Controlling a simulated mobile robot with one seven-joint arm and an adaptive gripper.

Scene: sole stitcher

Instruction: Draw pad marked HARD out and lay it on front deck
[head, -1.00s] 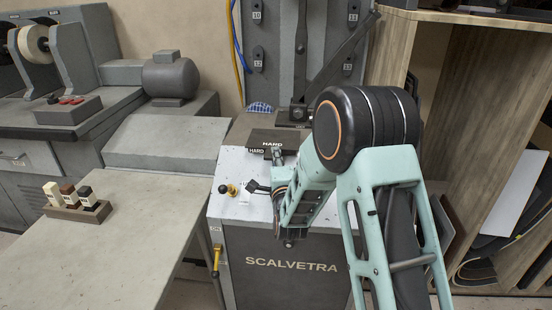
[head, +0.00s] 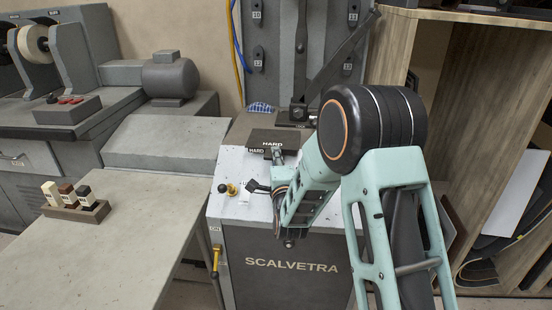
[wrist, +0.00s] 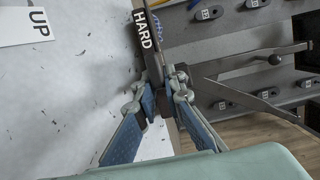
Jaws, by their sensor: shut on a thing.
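The dark pad marked HARD (head: 268,141) is on the machine's upper deck, its lettered front edge facing me in the head view. In the wrist view the HARD pad (wrist: 146,35) shows edge-on with white letters. My gripper (wrist: 160,94) is shut on the pad's front part, with blue-padded fingers on either side. In the head view my arm mostly hides the gripper. The light front deck (head: 228,190) of the SCALVETRA machine lies below and in front of the pad. Part of the deck is behind my arm.
A white paper lettered UP (wrist: 25,25) lies on the deck in the wrist view. A grey table (head: 100,245) stands at the left, with a block holder (head: 76,211).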

